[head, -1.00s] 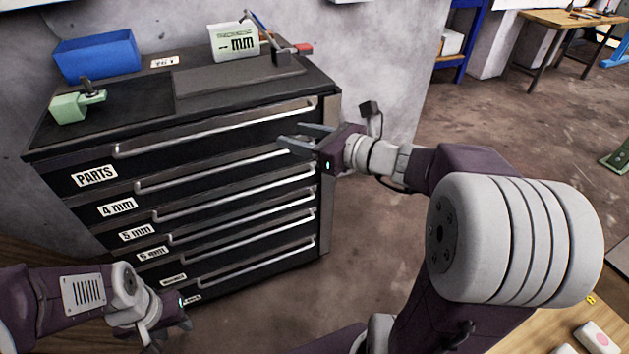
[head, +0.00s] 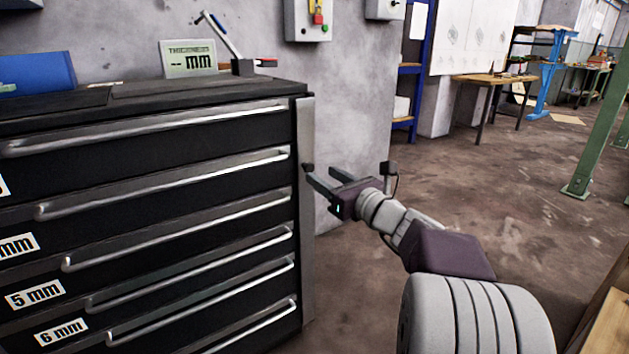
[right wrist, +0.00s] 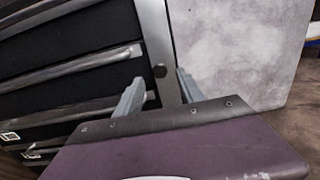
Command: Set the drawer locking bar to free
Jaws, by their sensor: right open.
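The locking bar (head: 307,235) is a grey vertical strip along the right front edge of the black drawer cabinet (head: 180,155). I cannot tell any contact. My left gripper is out of view.
Long drawer handles (head: 170,180) stick out left of the bar. Open floor (head: 480,190) lies to the right, with a green post (head: 600,130) beyond.

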